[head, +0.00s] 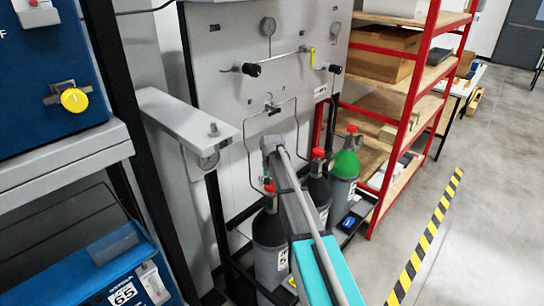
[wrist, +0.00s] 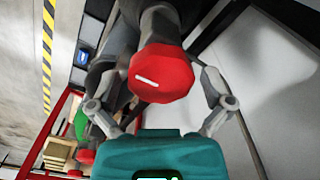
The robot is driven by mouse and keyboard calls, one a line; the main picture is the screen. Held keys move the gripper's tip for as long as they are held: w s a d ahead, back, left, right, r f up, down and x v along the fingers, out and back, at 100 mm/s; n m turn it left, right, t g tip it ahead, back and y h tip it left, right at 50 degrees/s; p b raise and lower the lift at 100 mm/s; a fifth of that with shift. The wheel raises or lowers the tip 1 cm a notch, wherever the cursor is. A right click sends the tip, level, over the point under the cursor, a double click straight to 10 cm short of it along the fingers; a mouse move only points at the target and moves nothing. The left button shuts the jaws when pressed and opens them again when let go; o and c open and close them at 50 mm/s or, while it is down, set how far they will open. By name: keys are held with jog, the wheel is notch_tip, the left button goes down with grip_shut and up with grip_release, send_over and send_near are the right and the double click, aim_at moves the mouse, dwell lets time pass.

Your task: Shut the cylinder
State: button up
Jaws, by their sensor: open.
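A red valve knob with a white mark (wrist: 163,78) fills the middle of the wrist view, on top of a dark cylinder. My gripper (wrist: 170,84) is open, with one finger on each side of this knob. I cannot tell whether the fingers touch it. In the head view, a dark grey cylinder (head: 268,243) with a red knob (head: 269,188) stands nearest. A second dark cylinder (head: 319,188) and a green-shouldered cylinder (head: 344,166) stand behind it, also with red knobs. My arm crosses in front of them and hides my fingertips there.
A grey panel with gauges and tubing (head: 228,90) stands behind the cylinders. A red-framed shelf (head: 411,95) holds boxes to the right. Blue equipment (head: 45,90) and a grey bracket (head: 185,118) are at left. Floor beyond the yellow-black tape (head: 428,235) is clear.

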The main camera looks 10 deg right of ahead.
aim_at(272, 185)
jog(key=n, duration=0.5)
jog(key=shift+d+n, duration=0.1)
jog(key=shift+n, duration=0.3)
notch_tip(272, 185, up, 14)
jog(key=p, duration=1.3)
jog(key=shift+p, duration=0.4)
jog(key=shift+f, duration=0.15)
jog(key=s+f+m+b, duration=0.1)
jog(key=s+f+b, duration=0.2)
jog(key=s, duration=1.1)
jog(key=s+f+m+b, duration=0.1)
jog(key=s+f+b, duration=0.2)
jog(key=s, duration=1.1)
jog(key=shift+s+f, duration=0.2)
jog(key=shift+s, duration=0.15)
